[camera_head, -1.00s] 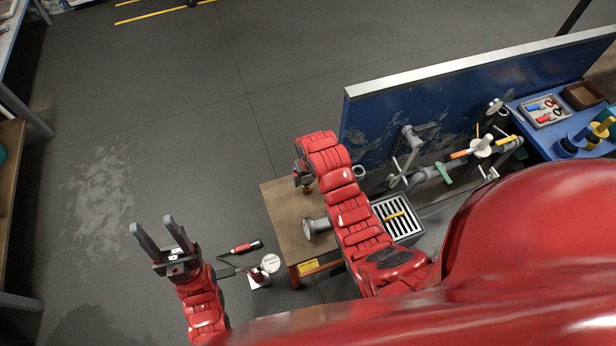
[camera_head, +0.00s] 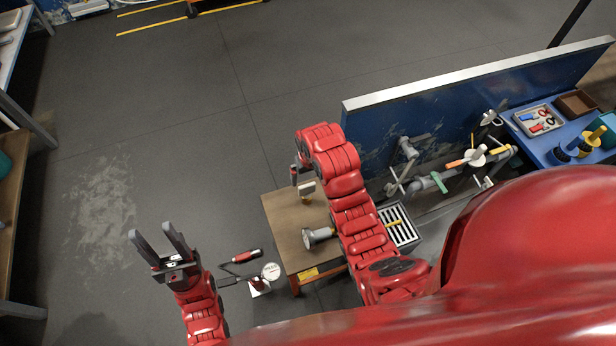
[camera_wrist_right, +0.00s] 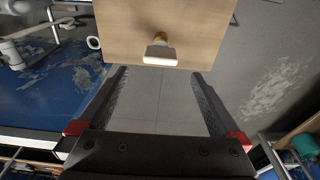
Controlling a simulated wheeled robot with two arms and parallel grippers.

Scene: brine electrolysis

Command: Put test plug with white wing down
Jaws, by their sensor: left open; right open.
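The test plug (camera_wrist_right: 159,52) has a white wing and a brass-yellow body, and it is on the wooden table top (camera_wrist_right: 200,25) in the right wrist view. It also shows in the head view (camera_head: 306,188) near the table's back edge, beside my right wrist. My right gripper (camera_wrist_right: 159,73) is open, with the plug just beyond its fingertips and nothing between them. In the head view the right gripper is mostly hidden under my arm. My left gripper (camera_head: 158,240) is open and empty over the floor at the left.
A grey flanged metal part (camera_head: 318,236) lies on the small table. Grey pipework with valves (camera_head: 430,182) stands by a blue panel (camera_head: 460,95). A slotted tray (camera_head: 402,226) is right of my right arm. A red-handled tool (camera_head: 247,256) is near my left arm.

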